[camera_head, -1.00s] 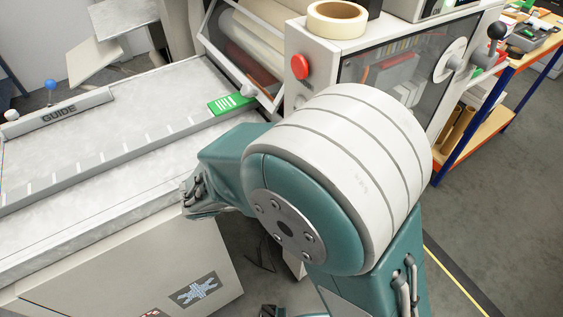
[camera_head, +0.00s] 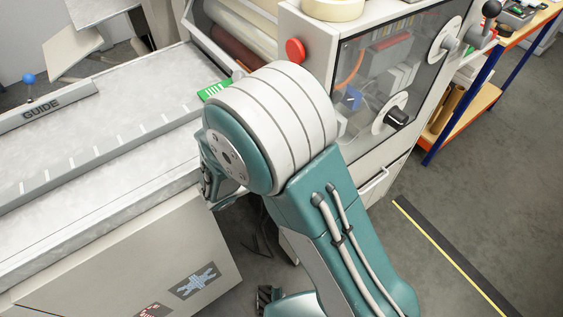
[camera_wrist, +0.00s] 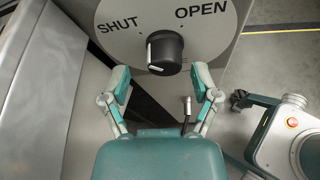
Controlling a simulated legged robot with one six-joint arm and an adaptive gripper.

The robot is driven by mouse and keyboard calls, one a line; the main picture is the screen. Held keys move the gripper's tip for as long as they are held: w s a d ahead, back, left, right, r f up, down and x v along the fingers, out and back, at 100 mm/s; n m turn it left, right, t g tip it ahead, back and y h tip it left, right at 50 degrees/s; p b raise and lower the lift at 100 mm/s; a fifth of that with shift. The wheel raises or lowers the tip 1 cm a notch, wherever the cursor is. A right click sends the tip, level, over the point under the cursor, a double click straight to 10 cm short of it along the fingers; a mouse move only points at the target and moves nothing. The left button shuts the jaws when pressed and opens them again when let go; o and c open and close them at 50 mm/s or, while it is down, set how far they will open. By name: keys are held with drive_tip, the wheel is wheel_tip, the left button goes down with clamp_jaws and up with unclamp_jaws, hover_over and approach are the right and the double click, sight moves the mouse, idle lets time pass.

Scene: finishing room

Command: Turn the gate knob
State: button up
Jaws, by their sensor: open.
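In the wrist view a black round knob (camera_wrist: 165,52) with a white pointer line stands on a pale dial plate (camera_wrist: 205,45) marked SHUT at upper left and OPEN at upper right. The pointer line is on the knob's lower left side. My gripper (camera_wrist: 162,80) is open and empty, with one finger on each side below the knob and the knob just beyond the fingertips. I see no contact. In the head view my arm hides the gripper, and I cannot make out this dial there.
A machine cabinet (camera_head: 372,165) carries a red button (camera_head: 295,50) and another black knob (camera_head: 397,117) on its side panel. A flat table (camera_head: 110,120) with a guide bar (camera_head: 45,112) lies to the left. Open floor (camera_head: 420,260) is at the right.

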drive_tip(key=shift+w+d, duration=0.15)
drive_tip(key=shift+d, duration=0.6)
drive_tip(key=shift+a+f, duration=0.1)
drive_tip(key=shift+a, duration=0.15)
clamp_jaws()
